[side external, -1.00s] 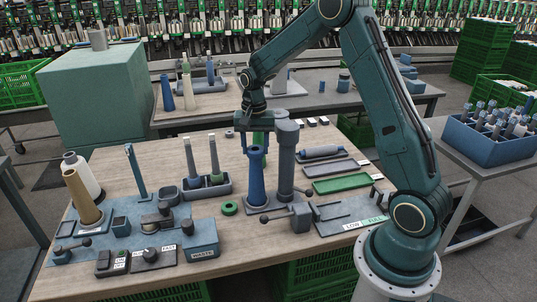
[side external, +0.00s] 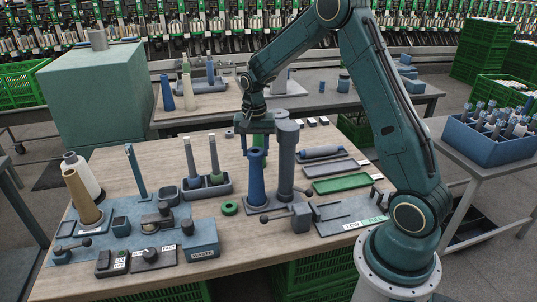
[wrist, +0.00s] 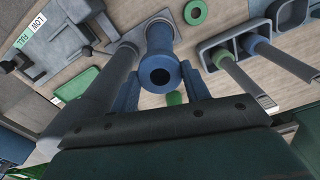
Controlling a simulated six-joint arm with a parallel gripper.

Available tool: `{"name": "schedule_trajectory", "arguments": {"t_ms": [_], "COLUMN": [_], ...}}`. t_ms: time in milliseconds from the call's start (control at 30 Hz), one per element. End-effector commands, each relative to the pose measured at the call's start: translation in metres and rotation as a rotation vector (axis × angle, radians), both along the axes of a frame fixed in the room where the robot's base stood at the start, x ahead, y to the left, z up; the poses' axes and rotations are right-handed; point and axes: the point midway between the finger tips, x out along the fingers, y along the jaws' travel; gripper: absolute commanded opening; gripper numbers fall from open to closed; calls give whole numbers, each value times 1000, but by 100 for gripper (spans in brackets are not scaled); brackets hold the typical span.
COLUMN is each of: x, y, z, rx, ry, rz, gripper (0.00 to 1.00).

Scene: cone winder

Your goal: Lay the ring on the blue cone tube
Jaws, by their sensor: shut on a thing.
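The blue cone tube (side external: 257,180) stands upright on a grey base, beside a thick dark post. The wrist view looks into its open top (wrist: 160,74). My gripper (side external: 258,146) points down at the tube's upper end and is shut on it, one finger on each side; contact is hard to see. The dark palm bar and blue fingers also show in the wrist view (wrist: 161,85). The green ring (side external: 230,208) lies flat on the table, left of the tube's base and apart from it. It also shows in the wrist view (wrist: 195,12).
The dark post (side external: 286,165) stands close right of the tube. A grey tray (side external: 207,188) with two tubes stands left. A lever unit (side external: 301,217) is at front right, a green tray (side external: 341,184) further right. Bare table lies around the ring.

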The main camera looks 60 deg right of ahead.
Motion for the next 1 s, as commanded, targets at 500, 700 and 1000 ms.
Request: {"name": "schedule_trajectory", "arguments": {"t_ms": [500, 700, 1000], "x": [0, 0, 0], "y": [0, 0, 0], "z": [0, 0, 0], "rx": [0, 0, 0], "ry": [0, 0, 0], "rz": [0, 0, 0], "gripper": [26, 66, 84]}}
